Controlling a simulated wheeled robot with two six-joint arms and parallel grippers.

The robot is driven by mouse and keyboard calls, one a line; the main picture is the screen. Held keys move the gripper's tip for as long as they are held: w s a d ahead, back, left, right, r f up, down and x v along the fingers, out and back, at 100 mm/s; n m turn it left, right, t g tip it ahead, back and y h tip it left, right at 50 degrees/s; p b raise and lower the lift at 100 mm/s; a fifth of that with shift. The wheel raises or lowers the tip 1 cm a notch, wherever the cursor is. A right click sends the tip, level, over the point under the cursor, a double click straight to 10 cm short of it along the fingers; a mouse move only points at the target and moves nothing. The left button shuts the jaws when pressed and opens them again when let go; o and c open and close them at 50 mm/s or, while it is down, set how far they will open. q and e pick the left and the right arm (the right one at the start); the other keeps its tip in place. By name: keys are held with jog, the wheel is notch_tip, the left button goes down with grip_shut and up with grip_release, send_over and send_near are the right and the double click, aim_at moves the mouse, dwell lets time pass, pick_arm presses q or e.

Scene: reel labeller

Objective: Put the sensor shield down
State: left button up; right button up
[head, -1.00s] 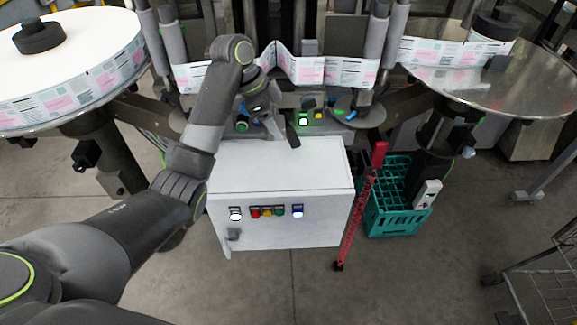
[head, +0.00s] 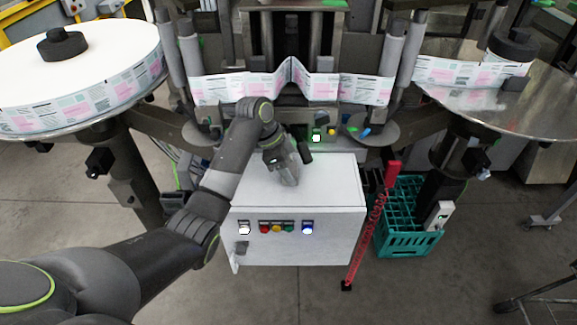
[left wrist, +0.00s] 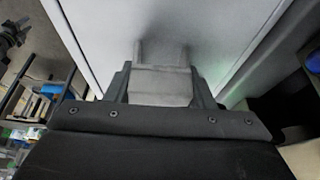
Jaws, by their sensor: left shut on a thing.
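In the left wrist view the gripper (left wrist: 160,90) is shut on a pale grey, block-like piece, the sensor shield (left wrist: 160,82). The shield sits between the two dark fingers, with the white cabinet top (left wrist: 215,30) close beyond it. Shadows or reflections show on that surface. I cannot tell whether the shield touches it. In the head view the gripper mostly hides the shield. My right gripper is not in view.
The label web (head: 240,88) and its rollers run behind the cabinet. A red coiled hose (head: 368,235) hangs at the cabinet's right side, beside a teal crate (head: 412,243). The right half of the cabinet top is clear.

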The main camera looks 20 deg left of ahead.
pick_arm(q)
jog(key=o, duration=1.1)
jog(key=shift+f, duration=0.1)
jog(key=shift+p+v, duration=1.25)
jog(key=shift+v, duration=4.9)
